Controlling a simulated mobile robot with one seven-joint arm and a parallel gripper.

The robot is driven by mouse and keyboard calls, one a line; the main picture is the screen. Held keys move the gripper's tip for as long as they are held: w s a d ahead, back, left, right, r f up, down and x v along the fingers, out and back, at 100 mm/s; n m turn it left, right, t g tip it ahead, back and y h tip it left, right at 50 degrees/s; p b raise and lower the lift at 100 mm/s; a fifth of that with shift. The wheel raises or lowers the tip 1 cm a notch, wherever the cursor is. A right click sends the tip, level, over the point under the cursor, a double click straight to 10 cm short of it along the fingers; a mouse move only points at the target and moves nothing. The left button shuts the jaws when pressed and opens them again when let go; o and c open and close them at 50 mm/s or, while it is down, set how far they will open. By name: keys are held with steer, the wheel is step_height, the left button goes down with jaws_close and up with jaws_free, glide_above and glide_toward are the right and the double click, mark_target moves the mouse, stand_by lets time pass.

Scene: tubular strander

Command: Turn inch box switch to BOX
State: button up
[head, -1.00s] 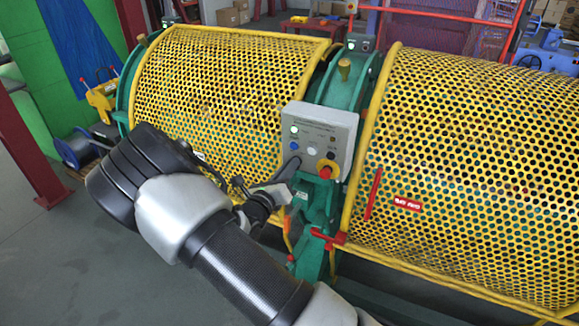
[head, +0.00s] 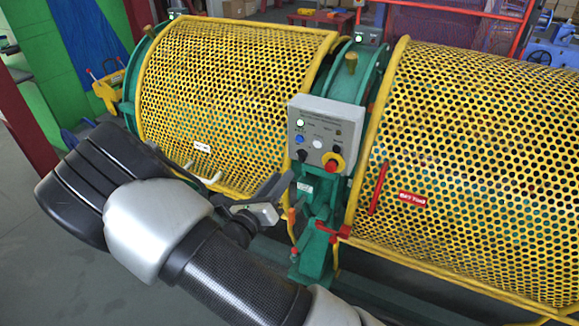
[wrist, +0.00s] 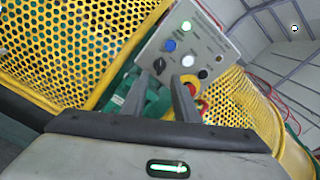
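The grey control box (head: 326,132) stands on the green frame between the two yellow guards. A black switch knob (head: 302,154) sits at its lower left; it also shows in the wrist view (wrist: 159,66). A smaller dark control (wrist: 203,74) sits at the right of the panel. The labels are too small to read, so I cannot tell which way the switch points. My gripper (wrist: 162,78) is open and empty. In the wrist view the black knob appears between and just beyond its fingertips. In the head view my gripper (head: 281,192) is just below and left of the box.
A red emergency stop on a yellow base (head: 333,162) is at the box's lower right, close behind my right finger in the wrist view. White and blue buttons sit above. Yellow perforated guards (head: 235,95) flank the box, and a red handle (head: 378,188) is at right.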

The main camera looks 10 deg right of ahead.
steer(key=v, duration=0.8)
steer(key=s+d+r+m+g+p, duration=0.2)
steer(key=s+d+r+m+g, duration=0.4)
steer(key=d+m, duration=0.3)
steer(key=s+d+r+m+g+p, duration=0.2)
steer(key=s+d+r+m+g, duration=0.4)
steer(key=m, duration=0.4)
steer(key=s+a+r+m+t+y+p, duration=0.1)
steer(key=s+a+r+m+y+p, duration=0.1)
steer(key=s+r+m+y, duration=0.2)
steer(key=s+a+r+m+t+y+p, duration=0.1)
steer(key=s+r+m+y, duration=0.3)
steer(key=r+m, duration=0.7)
steer(key=m+t+y+p, duration=0.1)
steer(key=y, duration=0.1)
steer(key=shift+a+r+y, duration=0.2)
steer(key=shift+a+y, duration=0.1)
steer(key=shift+a, duration=0.1)
steer(key=shift+d, duration=0.1)
